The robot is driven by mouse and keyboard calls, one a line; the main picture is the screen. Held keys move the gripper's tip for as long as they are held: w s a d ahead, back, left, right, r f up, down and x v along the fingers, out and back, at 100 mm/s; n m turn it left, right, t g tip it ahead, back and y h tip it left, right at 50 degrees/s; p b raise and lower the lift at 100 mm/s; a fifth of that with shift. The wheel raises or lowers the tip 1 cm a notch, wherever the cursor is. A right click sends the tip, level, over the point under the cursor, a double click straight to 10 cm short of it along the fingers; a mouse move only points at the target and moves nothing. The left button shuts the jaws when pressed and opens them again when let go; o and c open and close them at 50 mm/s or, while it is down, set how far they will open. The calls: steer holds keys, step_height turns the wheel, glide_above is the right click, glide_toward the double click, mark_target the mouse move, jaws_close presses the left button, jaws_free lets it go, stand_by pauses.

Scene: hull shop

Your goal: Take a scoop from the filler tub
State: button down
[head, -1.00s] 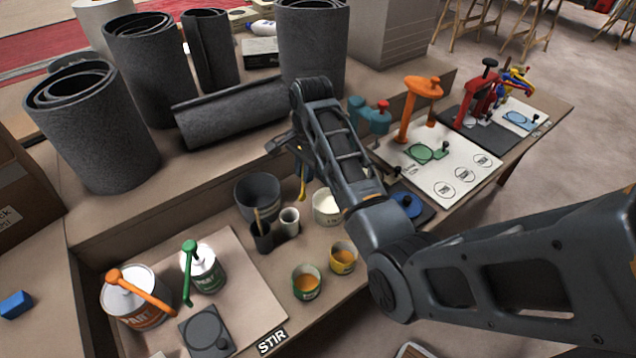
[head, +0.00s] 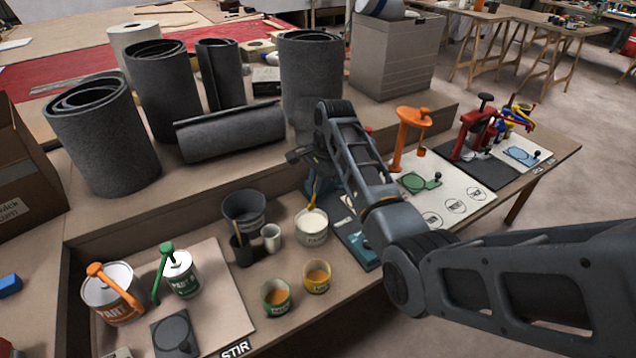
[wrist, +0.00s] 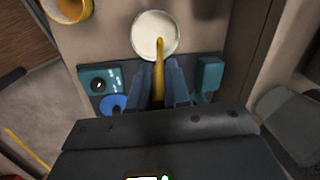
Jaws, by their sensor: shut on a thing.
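The filler tub (head: 312,228) is a white round tub with cream filler, in the middle of the bench; it also shows in the wrist view (wrist: 143,45). My gripper (wrist: 158,88) is shut on a thin yellow scoop (wrist: 159,62). In the wrist view the scoop's far end overlaps the cream inside the tub. In the head view my gripper (head: 314,185) is just above and behind the tub, and the yellow scoop points down toward it. The scoop's tip is too small to tell whether it is in the filler or carries any.
A dark bucket (head: 246,207), a black holder (head: 242,250) and a small white cup (head: 271,238) stand left of the tub. Green (head: 276,296) and yellow (head: 317,275) cups stand in front. Grey rolls (head: 230,132) lie and stand behind. My arm hides part of the bench right of the tub.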

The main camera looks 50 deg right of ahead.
steer(key=shift+f+b, duration=1.3)
steer(key=shift+f, duration=0.3)
step_height(320, 180, down, 6)
steer(key=b, duration=0.2)
steer(key=shift+f+b, duration=0.15)
steer(key=shift+b, duration=0.25)
steer(key=shift+s+d, duration=0.15)
steer(key=shift+d, duration=0.4)
steer(key=shift+p, duration=0.3)
step_height(320, 180, up, 11)
steer(key=p, duration=1)
steer(key=shift+f, duration=0.15)
